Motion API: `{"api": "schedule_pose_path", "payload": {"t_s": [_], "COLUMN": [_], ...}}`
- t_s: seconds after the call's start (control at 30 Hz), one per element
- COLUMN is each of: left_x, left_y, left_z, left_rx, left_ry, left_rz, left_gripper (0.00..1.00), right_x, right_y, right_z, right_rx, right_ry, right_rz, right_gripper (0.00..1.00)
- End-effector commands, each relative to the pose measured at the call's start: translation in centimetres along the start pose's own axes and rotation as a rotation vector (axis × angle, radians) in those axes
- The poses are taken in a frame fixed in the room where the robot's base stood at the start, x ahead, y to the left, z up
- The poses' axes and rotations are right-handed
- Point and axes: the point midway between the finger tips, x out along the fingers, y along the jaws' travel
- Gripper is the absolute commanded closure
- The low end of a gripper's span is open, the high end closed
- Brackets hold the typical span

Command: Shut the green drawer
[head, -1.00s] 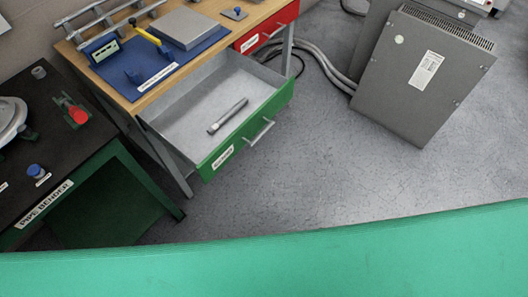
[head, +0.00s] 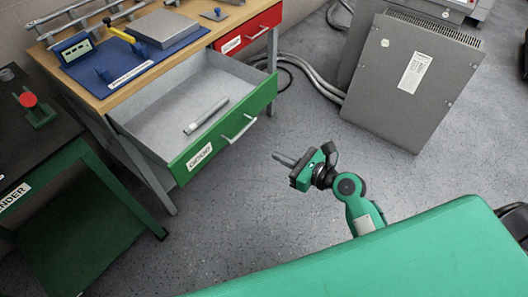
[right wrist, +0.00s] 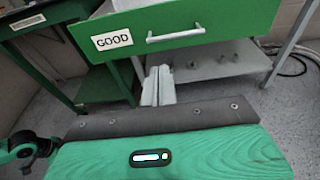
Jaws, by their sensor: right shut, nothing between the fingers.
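The green drawer (head: 214,140) under the workbench stands pulled out. Its front has a bar handle (head: 240,130) and a "GOOD" label, and a grey metal rod (head: 206,116) lies inside it. My right gripper (head: 279,158) is shut and empty, a short way in front of and to the right of the drawer front, not touching it. In the right wrist view the drawer front (right wrist: 230,27) and its handle (right wrist: 176,35) are ahead, above the shut fingers (right wrist: 158,72). My left gripper is not in view.
The wooden-topped workbench (head: 103,97) carries a blue mat with a gauge and a grey plate. A closed red drawer (head: 262,27) is beside the green one. A grey cabinet (head: 390,95) and cables stand at right, and a dark pipe bender table at left. The floor between is clear.

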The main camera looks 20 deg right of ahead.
Motion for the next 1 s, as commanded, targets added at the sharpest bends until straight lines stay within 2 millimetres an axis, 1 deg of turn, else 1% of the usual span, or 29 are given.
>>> {"api": "schedule_pose_path", "payload": {"t_s": [0.17, 0.4, 0.5, 0.6, 0.7, 0.8, 1.0], "left_x": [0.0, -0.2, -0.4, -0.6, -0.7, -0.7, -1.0], "left_y": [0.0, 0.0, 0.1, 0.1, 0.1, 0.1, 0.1], "left_z": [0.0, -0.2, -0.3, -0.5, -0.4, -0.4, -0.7], "left_rx": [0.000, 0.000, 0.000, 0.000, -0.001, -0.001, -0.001], "left_ry": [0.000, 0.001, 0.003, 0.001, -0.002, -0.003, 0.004], "left_rz": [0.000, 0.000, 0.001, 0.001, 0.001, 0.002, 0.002], "left_gripper": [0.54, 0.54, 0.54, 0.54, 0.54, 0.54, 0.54], "right_x": [3.1, 8.3, 10.1, 11.5, 12.5, 12.9, 13.1], "right_y": [0.0, -0.1, 0.0, 0.0, 0.0, 0.0, 0.0], "right_z": [0.1, 0.0, -0.1, -0.1, -0.1, -0.1, -0.1], "right_rx": [0.001, -0.002, -0.002, -0.002, -0.003, -0.003, -0.003], "right_ry": [-0.002, -0.001, 0.001, 0.001, 0.001, 0.002, 0.002], "right_rz": [0.000, -0.001, 0.000, -0.001, -0.001, -0.001, -0.001], "right_gripper": [1.00, 1.00, 1.00, 1.00, 1.00, 1.00, 1.00]}}
